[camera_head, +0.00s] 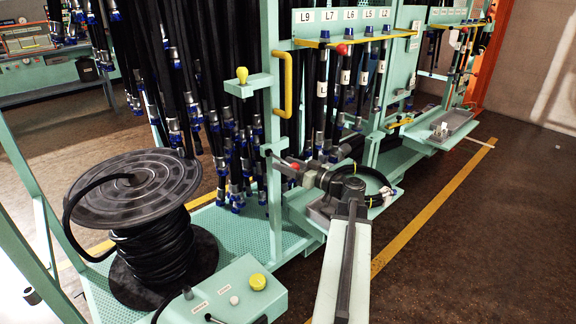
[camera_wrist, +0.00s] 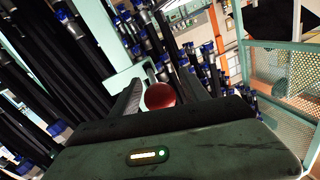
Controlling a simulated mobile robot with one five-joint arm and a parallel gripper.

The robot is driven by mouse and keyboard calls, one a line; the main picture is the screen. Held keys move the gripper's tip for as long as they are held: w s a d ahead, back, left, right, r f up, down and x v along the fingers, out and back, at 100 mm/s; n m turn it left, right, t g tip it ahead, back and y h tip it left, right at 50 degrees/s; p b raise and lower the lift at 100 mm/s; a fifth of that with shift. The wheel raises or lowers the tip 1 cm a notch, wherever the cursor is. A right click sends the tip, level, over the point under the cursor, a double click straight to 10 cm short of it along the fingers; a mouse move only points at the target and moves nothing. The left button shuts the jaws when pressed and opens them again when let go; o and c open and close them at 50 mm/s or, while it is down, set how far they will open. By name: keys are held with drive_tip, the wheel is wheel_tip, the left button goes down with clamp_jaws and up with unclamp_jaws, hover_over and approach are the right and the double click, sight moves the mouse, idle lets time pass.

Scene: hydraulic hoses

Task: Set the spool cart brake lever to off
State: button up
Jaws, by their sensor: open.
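A red ball knob (camera_head: 295,166), likely the end of the brake lever, is beside the green post of the spool cart (camera_head: 215,240). In the wrist view the red knob (camera_wrist: 160,95) lies between the two fingers of my gripper (camera_wrist: 163,82). My gripper (camera_head: 291,165) is open around the knob, and I cannot tell whether a finger touches it. The lever's shaft is mostly hidden, and its on or off position cannot be read. A large black hose spool (camera_head: 135,190) stands on the cart at left.
A green control box (camera_head: 228,295) with a yellow button and a small black lever is at the front. Hoses with blue fittings hang behind my gripper. A coiled hose (camera_head: 372,180) lies on a tray just right of it. The floor at right is clear.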

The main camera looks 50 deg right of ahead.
clamp_jaws()
idle(1.4)
